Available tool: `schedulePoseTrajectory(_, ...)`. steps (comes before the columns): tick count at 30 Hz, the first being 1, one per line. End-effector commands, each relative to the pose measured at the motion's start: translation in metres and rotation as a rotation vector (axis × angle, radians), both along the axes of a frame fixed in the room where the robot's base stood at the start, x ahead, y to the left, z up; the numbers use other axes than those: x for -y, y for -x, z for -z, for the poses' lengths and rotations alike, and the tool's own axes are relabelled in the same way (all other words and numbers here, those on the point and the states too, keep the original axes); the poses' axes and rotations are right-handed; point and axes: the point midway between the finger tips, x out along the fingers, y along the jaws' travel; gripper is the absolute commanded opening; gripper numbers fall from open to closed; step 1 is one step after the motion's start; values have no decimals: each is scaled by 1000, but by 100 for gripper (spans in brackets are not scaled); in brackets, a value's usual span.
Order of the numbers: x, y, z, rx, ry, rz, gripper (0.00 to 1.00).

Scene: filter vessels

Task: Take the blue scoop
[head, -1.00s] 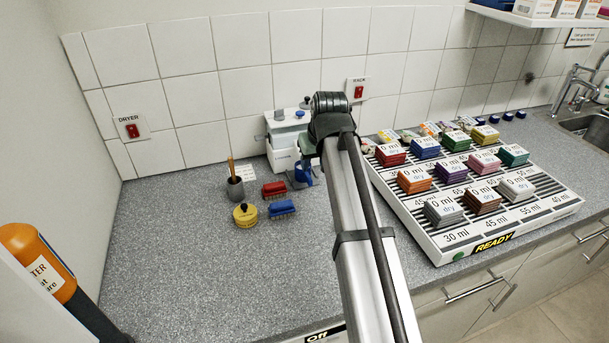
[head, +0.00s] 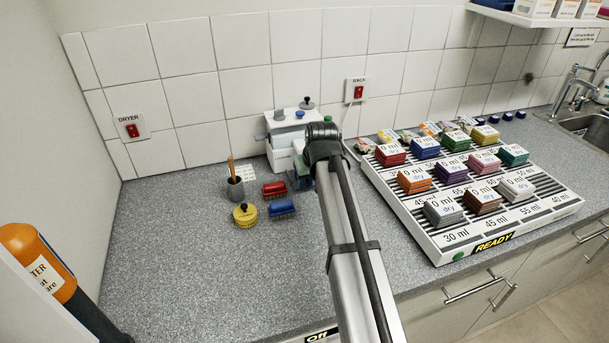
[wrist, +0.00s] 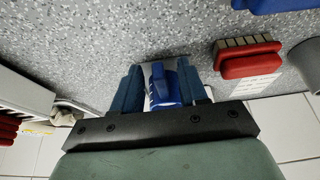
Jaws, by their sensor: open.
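The blue scoop (wrist: 163,86) shows in the wrist view, between the two blue-grey fingers of my gripper (wrist: 161,88). The fingers are open, one on each side of it. A pale grey part shows beside the blue part. I cannot tell whether either finger touches the scoop. The black palm bar hides its near end. In the head view my arm's end hangs over the back of the counter, and the scoop is mostly or wholly hidden behind it.
A red brush (head: 274,190), a blue brush (head: 282,208), a yellow round container (head: 245,215) and a grey pot (head: 235,189) stand left of my arm. A white box (head: 283,150) is behind it. A white rack (head: 435,243) with coloured stacks lies right.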

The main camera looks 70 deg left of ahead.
Motion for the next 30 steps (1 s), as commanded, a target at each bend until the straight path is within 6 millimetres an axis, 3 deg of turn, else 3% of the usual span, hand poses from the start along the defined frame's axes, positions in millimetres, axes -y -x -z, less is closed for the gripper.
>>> schedulePoseTrajectory(5, 0, 0, 0, 0, -1, 0, 43)
schedulePoseTrajectory(18, 0, 0, 0, 0, 0, 0, 1)
schedulePoseTrajectory(30, 0, 0, -1, 0, -1, 0, 0)
